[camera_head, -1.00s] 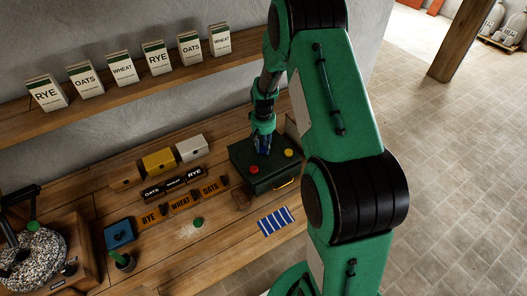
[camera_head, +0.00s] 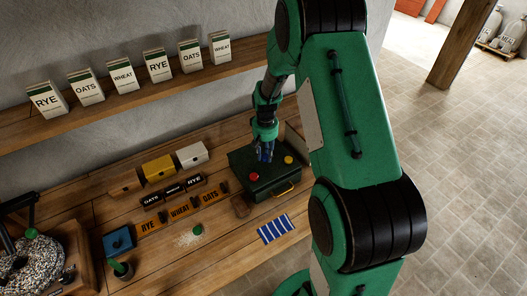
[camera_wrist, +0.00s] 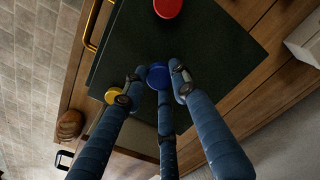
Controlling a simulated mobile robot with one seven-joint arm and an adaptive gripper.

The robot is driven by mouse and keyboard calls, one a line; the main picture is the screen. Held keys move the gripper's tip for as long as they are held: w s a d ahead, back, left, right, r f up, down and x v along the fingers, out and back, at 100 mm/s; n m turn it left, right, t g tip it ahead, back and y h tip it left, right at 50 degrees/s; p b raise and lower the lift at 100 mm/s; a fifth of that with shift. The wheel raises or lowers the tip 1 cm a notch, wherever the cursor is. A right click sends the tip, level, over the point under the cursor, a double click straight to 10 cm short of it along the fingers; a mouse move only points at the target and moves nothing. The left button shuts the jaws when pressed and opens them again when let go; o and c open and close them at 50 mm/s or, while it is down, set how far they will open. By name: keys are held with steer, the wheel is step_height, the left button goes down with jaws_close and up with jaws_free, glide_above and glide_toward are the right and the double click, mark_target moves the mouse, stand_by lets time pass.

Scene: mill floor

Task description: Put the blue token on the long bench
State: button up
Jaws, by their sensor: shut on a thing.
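The blue token (camera_wrist: 158,77) is a round disc between the three finger ends of my gripper (camera_wrist: 156,84) in the wrist view. In the head view my gripper (camera_head: 265,152) points down at the dark green box (camera_head: 268,190), between the red and yellow discs; the token is mostly hidden by the fingers there. My gripper is shut on the blue token, over the box lid; I cannot tell whether the token touches the lid. The long wooden bench (camera_head: 215,258) runs along the wall under the box.
A red disc (camera_head: 253,176) and a yellow disc (camera_head: 288,160) lie on the box. A blue-and-white striped cloth (camera_head: 275,229), a small brown object (camera_head: 241,207) and orange label boards (camera_head: 181,211) are on the bench. Bare wood shows at the bench front.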

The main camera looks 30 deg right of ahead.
steer(key=s+a+r, duration=0.1)
steer(key=s+a, duration=0.2)
steer(key=s, duration=0.8)
steer(key=shift+s+a, duration=0.35)
steer(key=shift+a, duration=0.05)
steer(key=shift+r, duration=0.1)
steer(key=shift+w, duration=0.1)
steer(key=shift+n, duration=0.7)
steer(key=w+a+b, duration=0.1)
steer(key=w, duration=0.1)
steer(key=w+a+b, duration=0.1)
steer(key=w+b, duration=0.1)
steer(key=w, duration=0.1)
steer(key=w+a+b, duration=0.1)
steer(key=w, duration=0.2)
steer(key=shift+a+f+b, duration=0.35)
steer(key=shift+f+b, duration=0.05)
steer(key=w+a+r+n+b, duration=0.1)
steer(key=w+a+b, duration=0.3)
steer(key=w, duration=0.5)
steer(key=shift+a+n, duration=0.3)
steer(key=shift+a, duration=0.95)
